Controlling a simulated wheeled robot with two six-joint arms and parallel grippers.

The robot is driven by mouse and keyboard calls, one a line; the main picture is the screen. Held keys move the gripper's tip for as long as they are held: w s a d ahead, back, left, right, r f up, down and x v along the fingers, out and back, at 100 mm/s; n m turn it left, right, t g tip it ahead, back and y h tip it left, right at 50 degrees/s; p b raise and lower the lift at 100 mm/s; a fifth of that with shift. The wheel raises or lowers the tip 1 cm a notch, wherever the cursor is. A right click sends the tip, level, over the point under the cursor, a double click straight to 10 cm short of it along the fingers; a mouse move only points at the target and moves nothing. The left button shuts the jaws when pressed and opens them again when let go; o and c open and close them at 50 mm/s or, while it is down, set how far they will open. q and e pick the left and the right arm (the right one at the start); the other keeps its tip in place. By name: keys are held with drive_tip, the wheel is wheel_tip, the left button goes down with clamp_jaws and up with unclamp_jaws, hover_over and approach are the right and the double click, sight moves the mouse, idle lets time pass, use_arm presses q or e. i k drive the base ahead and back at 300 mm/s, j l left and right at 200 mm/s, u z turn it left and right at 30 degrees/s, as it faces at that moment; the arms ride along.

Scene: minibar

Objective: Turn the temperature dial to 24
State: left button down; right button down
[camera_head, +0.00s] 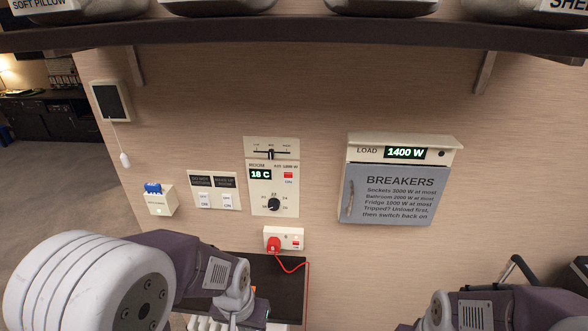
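The temperature dial (273,205) is a round black knob low on a cream wall panel (258,178). The panel's small display (260,174) reads 18 C. A slider (271,153) sits at the panel's top and a red switch (288,175) at its right. Numbers ring the dial, but they are too small to read surely. My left arm comes in from the lower left, below the panel and apart from it. My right arm shows at the lower right. The fingertips of both grippers are not visible.
A breaker box (388,194) with a grey door and a 1400 W display hangs to the right. Two switches (214,190) are left of the panel. A socket (291,240) with a red plug and cord sits below. A dark shelf (300,38) runs overhead.

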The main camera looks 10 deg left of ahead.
sight(274, 204)
drive_tip(key=j+u, duration=0.2)
drive_tip(key=u, duration=0.25)
drive_tip(key=k+j+u, duration=0.1)
drive_tip(key=j+u, duration=0.4)
drive_tip(key=u, duration=0.35)
